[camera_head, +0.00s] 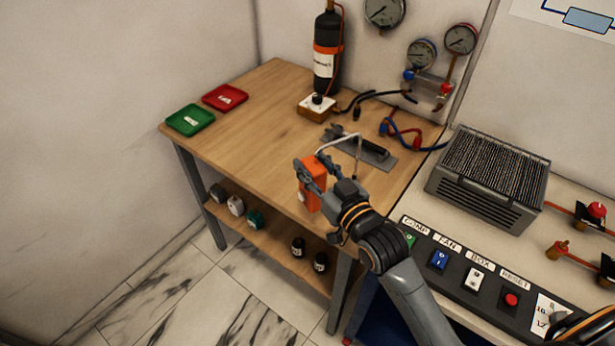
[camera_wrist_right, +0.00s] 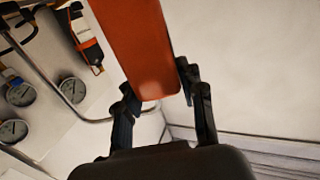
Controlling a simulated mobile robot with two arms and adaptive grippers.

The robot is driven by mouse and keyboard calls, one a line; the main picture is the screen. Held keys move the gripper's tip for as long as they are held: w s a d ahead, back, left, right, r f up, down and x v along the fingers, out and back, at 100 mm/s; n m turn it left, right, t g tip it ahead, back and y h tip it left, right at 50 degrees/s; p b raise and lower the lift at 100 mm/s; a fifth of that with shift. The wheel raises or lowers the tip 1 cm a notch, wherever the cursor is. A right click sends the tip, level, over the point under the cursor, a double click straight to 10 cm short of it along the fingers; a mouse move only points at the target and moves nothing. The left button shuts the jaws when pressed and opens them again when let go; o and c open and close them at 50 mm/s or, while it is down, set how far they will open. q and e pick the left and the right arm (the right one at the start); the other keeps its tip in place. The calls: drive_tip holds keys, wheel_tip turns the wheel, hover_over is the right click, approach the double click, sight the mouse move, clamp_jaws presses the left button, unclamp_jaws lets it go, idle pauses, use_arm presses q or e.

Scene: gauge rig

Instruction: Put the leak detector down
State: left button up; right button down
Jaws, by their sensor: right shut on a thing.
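The leak detector (camera_head: 311,188) is an orange handheld box with a pale bent tube (camera_head: 340,138) at its top. My right gripper (camera_head: 314,172) is shut on it near the front edge of the wooden bench (camera_head: 262,115). The head view does not clearly show whether the detector touches the bench top. In the right wrist view the orange body (camera_wrist_right: 140,45) sits between the two fingers of my gripper (camera_wrist_right: 160,88). My left gripper is not in view.
A green tray (camera_head: 190,119) and a red tray (camera_head: 225,96) lie at the bench's left. A black bottle (camera_head: 327,60) and gauges (camera_head: 421,53) stand behind. A grey finned unit (camera_head: 488,180) and switch panel (camera_head: 470,270) are right. The bench's left-middle is clear.

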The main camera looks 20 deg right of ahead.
drive_tip(key=shift+w+a+f, duration=0.25)
drive_tip(key=shift+w+f, duration=0.75)
drive_tip(key=shift+f, duration=0.1)
wheel_tip(320, 180, down, 3)
drive_tip(key=shift+w+a+p, duration=0.1)
drive_tip(key=shift+w+p, duration=0.05)
drive_tip(key=shift+p, duration=0.2)
drive_tip(key=shift+f, duration=0.2)
drive_tip(key=shift+f, duration=0.2)
drive_tip(key=c, duration=0.8)
unclamp_jaws()
drive_tip(key=shift+r, duration=0.15)
